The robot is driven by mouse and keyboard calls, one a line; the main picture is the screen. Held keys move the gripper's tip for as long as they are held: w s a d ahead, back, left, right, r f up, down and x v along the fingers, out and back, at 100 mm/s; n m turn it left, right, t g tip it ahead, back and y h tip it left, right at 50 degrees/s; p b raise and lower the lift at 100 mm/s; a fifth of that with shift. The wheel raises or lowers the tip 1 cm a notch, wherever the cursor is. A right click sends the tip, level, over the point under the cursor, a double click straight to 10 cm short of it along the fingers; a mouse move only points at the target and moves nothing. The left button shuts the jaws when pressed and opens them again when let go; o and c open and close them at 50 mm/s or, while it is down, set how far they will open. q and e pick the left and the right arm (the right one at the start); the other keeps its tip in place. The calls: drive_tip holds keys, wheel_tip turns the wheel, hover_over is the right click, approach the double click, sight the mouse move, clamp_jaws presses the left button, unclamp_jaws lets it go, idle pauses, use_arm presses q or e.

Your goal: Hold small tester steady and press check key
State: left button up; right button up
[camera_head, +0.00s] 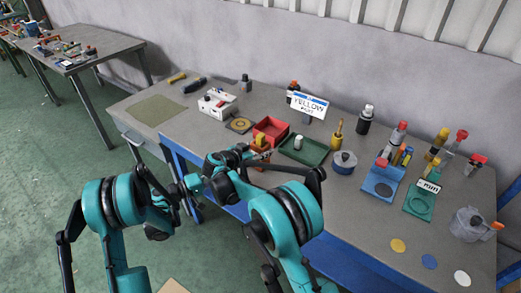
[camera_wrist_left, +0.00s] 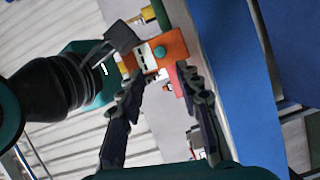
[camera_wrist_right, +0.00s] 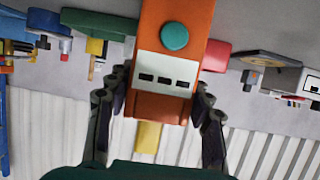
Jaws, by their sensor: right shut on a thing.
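The small tester (camera_wrist_right: 176,40) is an orange block with a round teal key (camera_wrist_right: 174,36) and a pale panel with three dark slots. My right gripper (camera_wrist_right: 160,88) is shut on its sides. The tester also shows in the left wrist view (camera_wrist_left: 170,40), held by my right gripper, which comes in from the left there. My left gripper (camera_wrist_left: 161,82) is open and empty, its fingertips spread just short of the tester. In the head view the tester (camera_head: 259,141) is small and partly hidden by my arms.
Behind the tester are a red bin (camera_head: 272,128) and a green tray (camera_head: 312,149) on the grey workbench. The bench's front right has free room around flat discs.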

use_arm(q)
clamp_jaws()
idle(1.2)
